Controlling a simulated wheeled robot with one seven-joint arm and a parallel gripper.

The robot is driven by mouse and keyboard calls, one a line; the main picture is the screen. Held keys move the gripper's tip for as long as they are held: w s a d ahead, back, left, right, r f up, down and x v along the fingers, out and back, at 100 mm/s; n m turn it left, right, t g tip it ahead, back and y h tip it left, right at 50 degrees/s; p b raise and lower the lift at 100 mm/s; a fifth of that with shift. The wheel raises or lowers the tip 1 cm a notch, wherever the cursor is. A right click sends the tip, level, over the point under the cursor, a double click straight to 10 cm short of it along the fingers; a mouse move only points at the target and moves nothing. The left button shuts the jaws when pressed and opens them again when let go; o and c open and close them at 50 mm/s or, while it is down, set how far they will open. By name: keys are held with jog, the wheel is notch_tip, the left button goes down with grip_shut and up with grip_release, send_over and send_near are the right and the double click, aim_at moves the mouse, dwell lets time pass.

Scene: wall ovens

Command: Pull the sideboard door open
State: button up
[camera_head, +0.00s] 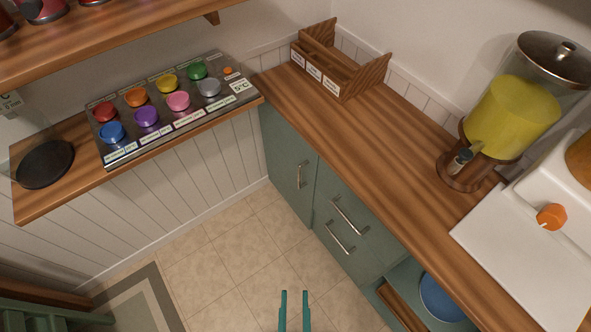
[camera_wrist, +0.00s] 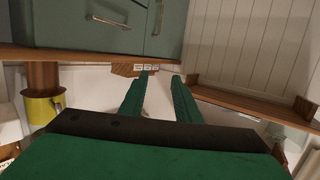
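The sideboard (camera_head: 345,205) is a grey-green cabinet under a wooden counter along the right wall. Its door (camera_head: 280,150) is at the far corner end and looks shut, with an upright metal handle (camera_head: 301,174). In the wrist view, which looks upside down, the door (camera_wrist: 168,35) is at the top, with its handle (camera_wrist: 158,17) near the top edge. My gripper (camera_head: 294,292) is at the bottom of the head view, over the floor and well apart from the door. Its two green fingers are spread and empty, also in the wrist view (camera_wrist: 159,80).
Two drawers with bar handles (camera_head: 350,215) sit beside the door, then an open shelf with a blue bowl (camera_head: 440,298). A drink dispenser (camera_head: 510,115) and wooden caddy (camera_head: 338,60) stand on the counter. A wall shelf holds coloured bowls (camera_head: 146,117). Tiled floor (camera_head: 235,245) is clear.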

jog(key=w+a+f+m+t+h, duration=0.1)
jog(key=w+f, duration=0.5)
jog(key=w, duration=0.2)
jog(key=w+f+m+t+h, duration=0.1)
jog(key=w+f, duration=0.5)
jog(key=w, duration=0.3)
jog(key=m+h, duration=0.2)
jog(key=h, duration=0.2)
send_near(299, 177)
jog(key=shift+g, duration=0.4)
jog(key=x, duration=0.5)
jog(key=r+x, duration=0.1)
jog(key=x, duration=0.2)
jog(key=shift+w, duration=0.3)
jog(key=shift+c, duration=0.3)
grip_shut()
